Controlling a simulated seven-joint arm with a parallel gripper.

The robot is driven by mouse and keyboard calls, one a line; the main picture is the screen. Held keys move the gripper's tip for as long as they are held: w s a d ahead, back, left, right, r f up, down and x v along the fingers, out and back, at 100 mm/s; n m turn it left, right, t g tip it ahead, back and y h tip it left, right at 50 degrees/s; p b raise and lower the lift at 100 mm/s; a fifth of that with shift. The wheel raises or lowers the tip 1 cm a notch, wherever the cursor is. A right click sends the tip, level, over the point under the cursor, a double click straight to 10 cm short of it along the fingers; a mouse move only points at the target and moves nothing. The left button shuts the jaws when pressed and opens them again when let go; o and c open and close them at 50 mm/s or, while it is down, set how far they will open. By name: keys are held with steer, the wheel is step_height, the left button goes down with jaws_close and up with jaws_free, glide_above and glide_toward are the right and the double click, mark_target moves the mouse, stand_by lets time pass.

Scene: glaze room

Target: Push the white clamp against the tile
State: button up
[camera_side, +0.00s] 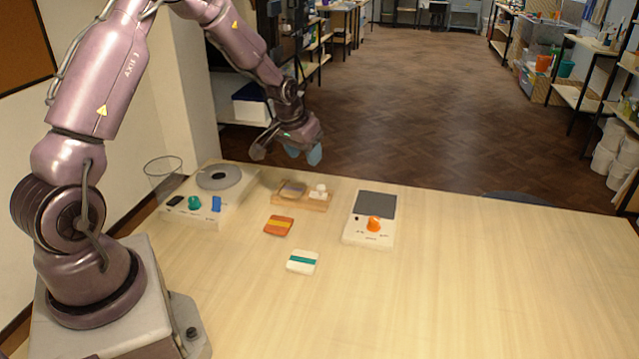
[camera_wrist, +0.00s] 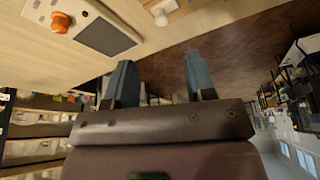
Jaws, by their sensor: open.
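The white clamp (camera_side: 318,191) sits at the right end of a small wooden fixture (camera_side: 316,205) near the back of the table. A flat greyish-brown tile (camera_side: 292,188) lies on the same fixture, left of the clamp, with what looks like a small gap between them. In the wrist view the clamp (camera_wrist: 161,17) shows at the top edge; the tile cannot be made out there. My gripper (camera_side: 287,150) is raised above and behind the fixture, its fingers spread and empty. Its two blue-grey fingers (camera_wrist: 160,78) stand wide apart in the wrist view, touching nothing.
A device with a round grey plate, a green knob and a blue switch (camera_side: 216,205) stands left. A box with a dark panel and orange knob (camera_side: 374,224) stands right. An orange-yellow pad (camera_side: 278,225) and white-teal pad (camera_side: 302,262) lie in front. The right side is clear.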

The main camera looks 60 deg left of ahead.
mark_target(321, 187)
steer(key=x, duration=0.8)
steer(key=w+x, duration=0.1)
steer(key=x, duration=0.3)
steer(key=shift+w+a, duration=0.15)
steer(key=shift+a, duration=0.2)
